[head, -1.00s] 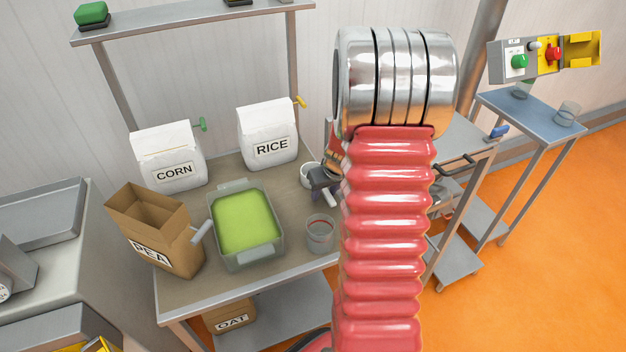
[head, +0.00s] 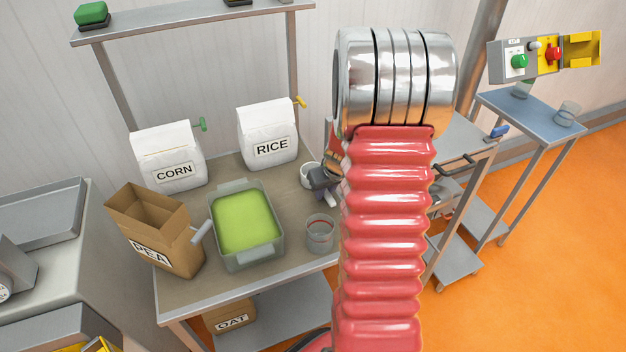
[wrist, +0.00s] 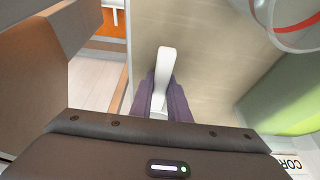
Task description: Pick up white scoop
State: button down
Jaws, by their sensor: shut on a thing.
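The white scoop's handle (wrist: 164,62) shows in the wrist view, pointing away from my gripper. My gripper (wrist: 160,98) has its dark purple fingers closed on both sides of this handle. The rest of the scoop is hidden below the gripper body. In the head view my gripper (head: 325,190) is low over the table, partly hidden behind my red arm. A small white part of the handle (head: 331,201) shows beneath it. A round white rim shows just left of the gripper; I cannot tell if it belongs to the scoop.
On the table (head: 190,286) stand a clear tub of green contents (head: 246,258), a clear cup (head: 320,236), the RICE bag (head: 268,125), the CORN bag (head: 170,150) and the open PEA box (head: 178,240). A cart with a handle stands right, behind my arm.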

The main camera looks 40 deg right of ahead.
notch_tip(320, 180, up, 11)
jog(key=shift+f, duration=0.2)
dwell(0.6)
dwell(1.0)
